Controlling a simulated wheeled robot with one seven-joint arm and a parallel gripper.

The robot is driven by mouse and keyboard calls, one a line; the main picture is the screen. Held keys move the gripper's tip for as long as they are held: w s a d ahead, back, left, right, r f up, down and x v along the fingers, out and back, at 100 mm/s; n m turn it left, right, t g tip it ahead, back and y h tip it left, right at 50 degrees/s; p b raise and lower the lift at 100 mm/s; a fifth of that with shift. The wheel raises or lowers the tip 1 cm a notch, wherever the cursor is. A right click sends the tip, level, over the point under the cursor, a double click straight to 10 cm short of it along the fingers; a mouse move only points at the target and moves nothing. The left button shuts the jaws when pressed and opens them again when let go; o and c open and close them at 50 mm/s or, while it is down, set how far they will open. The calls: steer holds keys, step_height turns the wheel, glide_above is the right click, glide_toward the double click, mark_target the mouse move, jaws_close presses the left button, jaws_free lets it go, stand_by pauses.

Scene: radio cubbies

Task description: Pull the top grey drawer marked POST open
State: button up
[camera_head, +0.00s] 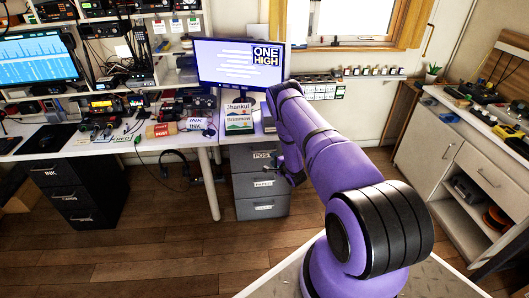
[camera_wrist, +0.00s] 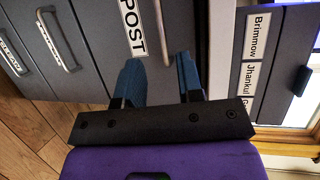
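The grey top drawer marked POST (camera_head: 262,155) is shut, flush in the grey cabinet under the desk. In the wrist view the view is turned sideways; the POST drawer front (camera_wrist: 105,25) carries its white label and a metal bar handle (camera_wrist: 161,30). My gripper (camera_wrist: 157,60) has its two blue fingers apart, one on each side of the handle's near end. No contact with the handle shows, and I cannot tell how deep the fingers reach around it. In the head view my gripper (camera_head: 285,172) is at the cabinet's right side, partly hidden by my purple arm.
Below POST are a middle drawer (camera_head: 263,184) and a bottom drawer (camera_head: 263,208). A black drawer unit (camera_head: 72,195) stands at left. A white desk (camera_head: 180,141) with a monitor is above. Name cards (camera_wrist: 256,50) show beside POST in the wrist view. Wooden floor in front is clear.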

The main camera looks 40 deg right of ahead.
steer(key=x, duration=1)
steer(key=shift+w+r, duration=0.1)
steer(key=shift+c, duration=0.2)
jaws_close()
